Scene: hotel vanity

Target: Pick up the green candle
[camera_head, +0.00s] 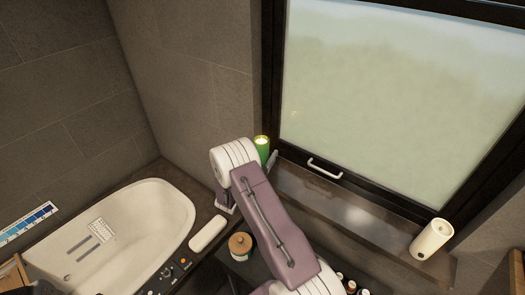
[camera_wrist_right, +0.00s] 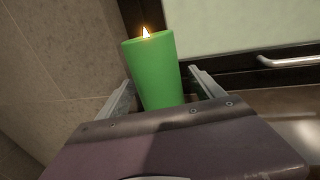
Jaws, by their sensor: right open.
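The green candle (camera_wrist_right: 153,70) is lit and stands upright on the window ledge by the corner. It also shows in the head view (camera_head: 262,146), partly hidden behind my right arm. My right gripper (camera_wrist_right: 163,90) is open, with one finger on each side of the candle's lower part. A gap shows on the right side, and I cannot tell whether the left finger touches it. The candle's base is hidden behind the gripper body. My left gripper is not in view.
A window with a metal handle (camera_head: 325,168) rises behind the ledge (camera_head: 340,203). A cream cylinder (camera_head: 432,239) stands at the ledge's right end. Below are a white basin (camera_head: 150,215), a white rounded block (camera_head: 208,234), a wooden-lidded jar (camera_head: 240,246) and small bottles.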

